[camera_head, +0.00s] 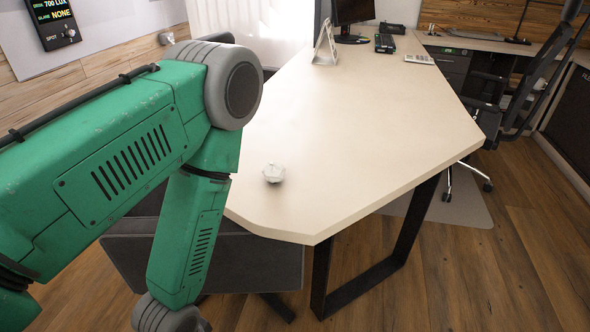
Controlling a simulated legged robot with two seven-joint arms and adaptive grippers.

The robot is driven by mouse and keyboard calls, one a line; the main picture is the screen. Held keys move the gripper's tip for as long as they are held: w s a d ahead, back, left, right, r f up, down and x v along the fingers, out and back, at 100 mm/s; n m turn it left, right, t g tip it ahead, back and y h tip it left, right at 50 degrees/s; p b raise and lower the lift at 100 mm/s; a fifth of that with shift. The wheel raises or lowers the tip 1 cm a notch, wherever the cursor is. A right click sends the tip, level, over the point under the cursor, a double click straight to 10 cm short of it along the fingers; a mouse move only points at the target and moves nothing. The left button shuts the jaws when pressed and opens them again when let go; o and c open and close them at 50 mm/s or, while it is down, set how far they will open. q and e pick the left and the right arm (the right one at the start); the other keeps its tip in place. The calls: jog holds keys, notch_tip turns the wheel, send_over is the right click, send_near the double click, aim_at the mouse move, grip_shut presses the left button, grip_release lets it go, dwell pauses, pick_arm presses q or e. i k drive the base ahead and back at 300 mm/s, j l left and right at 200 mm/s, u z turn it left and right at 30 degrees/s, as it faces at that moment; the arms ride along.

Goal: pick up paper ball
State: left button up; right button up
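A small crumpled whitish paper ball (273,173) lies on the pale wooden desk (360,120), near its front left edge. My green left arm comes in from the left, bends at a grey joint and points down in front of the desk. Its gripper is below the picture's bottom edge and is not seen. The upper part of this arm stands just left of the paper ball, apart from it. My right gripper is not in view.
A monitor (352,12), a metal stand (325,45), a desk phone (385,43) and a calculator (419,59) stand at the desk's far end. A dark chair (240,262) is in front, partly behind my arm. Another chair (490,92) stands at right. The desk's middle is clear.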

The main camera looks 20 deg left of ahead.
aim_at(274, 171)
jog(key=i+l+u, duration=0.1)
jog(key=u, duration=0.3)
jog(key=l+u, duration=0.1)
jog(key=u, duration=0.25)
jog(key=i+l+u, duration=0.1)
jog(key=u, duration=0.3)
